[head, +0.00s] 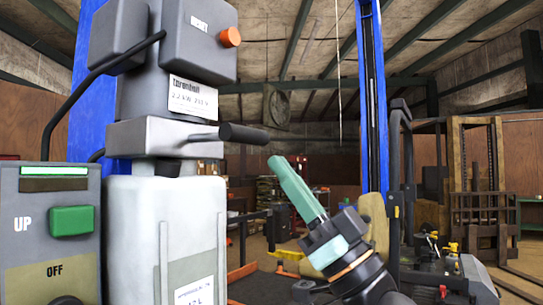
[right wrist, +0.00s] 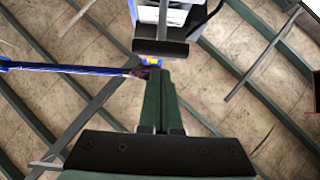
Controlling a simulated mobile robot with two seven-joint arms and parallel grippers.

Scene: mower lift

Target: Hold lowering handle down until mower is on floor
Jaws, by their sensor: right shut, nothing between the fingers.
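The lowering handle (head: 243,134) is a black cylindrical grip on a grey lever. It juts right from the lift's grey hydraulic unit (head: 165,235). My right gripper (head: 272,162) is shut and empty, its teal fingers pointing up and left. Its tips are close below and right of the handle's free end. In the right wrist view the handle (right wrist: 161,48) lies just beyond the shut fingertips (right wrist: 159,75), with a small gap seeming to show. The mower (head: 450,280), with a tan seat and black roll bar, is partly hidden behind my right arm; its wheels and height are unclear. My left gripper is not in view.
A control box (head: 48,240) with a green UP button and OFF label stands at the left. A blue lift post (head: 371,100) rises behind my right gripper. A forklift (head: 475,190) stands at the far right. Open air surrounds the handle's right end.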

